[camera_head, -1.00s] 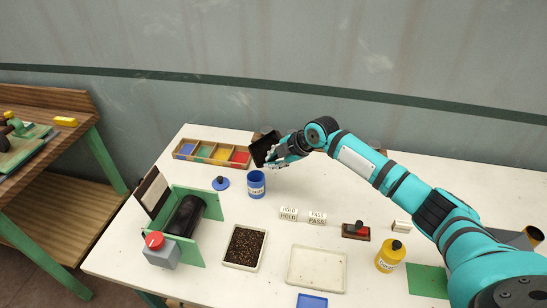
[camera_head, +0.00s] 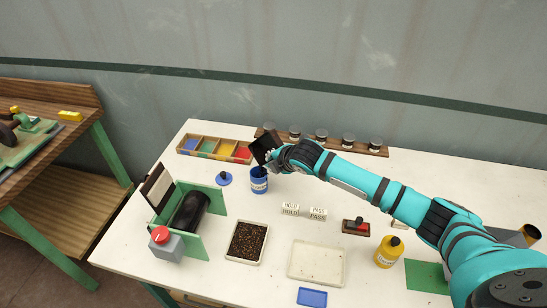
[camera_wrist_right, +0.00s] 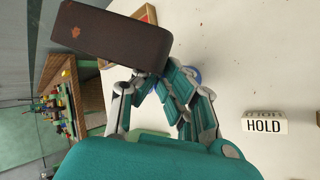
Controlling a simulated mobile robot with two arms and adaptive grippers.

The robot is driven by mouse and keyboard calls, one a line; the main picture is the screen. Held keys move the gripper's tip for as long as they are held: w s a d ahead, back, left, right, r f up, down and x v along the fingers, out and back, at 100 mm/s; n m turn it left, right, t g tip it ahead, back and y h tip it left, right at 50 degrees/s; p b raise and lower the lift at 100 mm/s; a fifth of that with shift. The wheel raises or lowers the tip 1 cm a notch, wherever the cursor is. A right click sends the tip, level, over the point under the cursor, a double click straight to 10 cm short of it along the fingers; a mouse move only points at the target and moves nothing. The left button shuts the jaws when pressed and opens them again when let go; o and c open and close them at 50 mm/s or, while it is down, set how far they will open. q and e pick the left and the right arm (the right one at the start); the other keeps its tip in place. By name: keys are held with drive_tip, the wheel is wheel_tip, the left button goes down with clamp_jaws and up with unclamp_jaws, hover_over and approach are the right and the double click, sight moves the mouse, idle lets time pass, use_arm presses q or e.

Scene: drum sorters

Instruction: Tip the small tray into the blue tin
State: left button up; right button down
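The small tray (camera_head: 262,149) is dark and steeply tilted over the blue tin. It also shows as a dark brown, box-like shape in the right wrist view (camera_wrist_right: 112,38). My right gripper (camera_head: 273,157) is shut on the tray's edge. The blue tin (camera_head: 259,186) stands upright on the white table with its mouth open, just below the tray. Only a sliver of its blue shows behind the fingers in the wrist view. I cannot tell what is left in the tray. My left gripper is not in view.
A blue lid (camera_head: 224,179) lies left of the tin. Behind are a colored compartment box (camera_head: 213,149) and a rack of jars (camera_head: 342,145).

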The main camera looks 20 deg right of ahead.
drive_tip(key=a+n+t+h+b, duration=0.1)
drive_tip(key=s+a+f+n+t+h+b, duration=0.1)
drive_tip(key=t+h, duration=0.1)
drive_tip(key=shift+s+t, duration=0.2)
drive_tip(key=shift+t, duration=0.1)
idle(0.6)
drive_tip(key=shift+s+a+f+n+t+h+b, duration=0.25)
drive_tip(key=shift+n+t+h+b, duration=0.35)
drive_tip(key=shift+b, duration=0.5)
drive_tip(key=shift+s+a+f+n+t+h+b, duration=0.2)
drive_tip(key=shift+a+n+t+h+b, duration=0.2)
drive_tip(key=shift+n+t+b, duration=0.7)
drive_tip(key=shift+m, duration=0.3)
